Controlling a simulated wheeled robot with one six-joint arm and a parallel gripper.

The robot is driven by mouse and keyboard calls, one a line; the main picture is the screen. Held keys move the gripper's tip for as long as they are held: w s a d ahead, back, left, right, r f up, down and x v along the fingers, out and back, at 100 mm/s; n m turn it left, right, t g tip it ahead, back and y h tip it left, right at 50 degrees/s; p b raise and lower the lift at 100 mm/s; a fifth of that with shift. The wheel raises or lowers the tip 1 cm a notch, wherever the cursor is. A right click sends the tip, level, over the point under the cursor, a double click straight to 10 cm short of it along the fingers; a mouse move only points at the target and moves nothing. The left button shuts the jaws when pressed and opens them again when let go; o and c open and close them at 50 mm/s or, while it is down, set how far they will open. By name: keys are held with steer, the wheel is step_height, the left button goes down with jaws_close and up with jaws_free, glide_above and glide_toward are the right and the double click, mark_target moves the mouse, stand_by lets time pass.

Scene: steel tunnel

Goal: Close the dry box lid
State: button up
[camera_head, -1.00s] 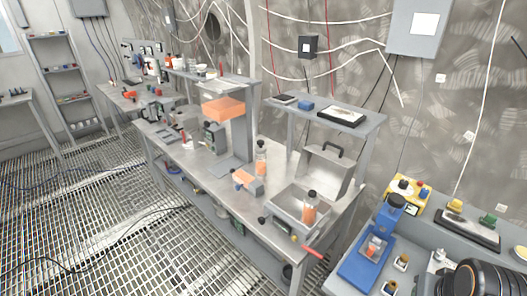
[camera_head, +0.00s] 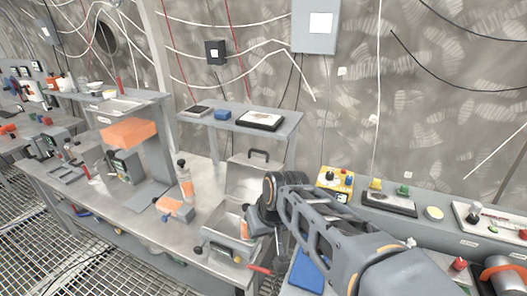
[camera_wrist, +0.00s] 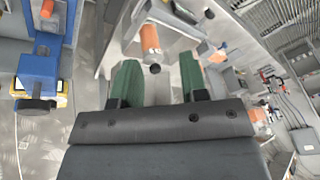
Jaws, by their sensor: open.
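A bottle with an orange label (camera_head: 245,228) stands inside the box, partly covered by my arm. My gripper's fingers are hidden in the head view, where my arm reaches over the box's right side.
A raised shelf (camera_head: 225,119) stands behind the lid. A red-handled tool (camera_head: 260,269) is at the front edge. A blue device (camera_head: 305,272) is on the right bench.

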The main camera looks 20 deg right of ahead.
steer(key=w+d+t+y+b, duration=0.1)
steer(key=w+d+y, duration=0.2)
steer(key=w, duration=0.6)
steer(key=w+d+t+y+b, duration=0.15)
steer(key=w+y, duration=0.25)
steer(key=w, duration=0.5)
steer(key=w+d+f+n+t+y+b, duration=0.1)
steer(key=w+d+n+t+y, duration=0.15)
steer(key=w+d, duration=0.5)
steer(key=w+d+f+n+t+y+b, duration=0.15)
steer(key=w+d+t, duration=0.3)
steer(key=d, duration=0.55)
steer(key=shift+f+p+x, duration=0.2)
steer(key=shift+p+x, duration=0.8)
steer(key=shift+x, duration=2.45)
jaws_close()
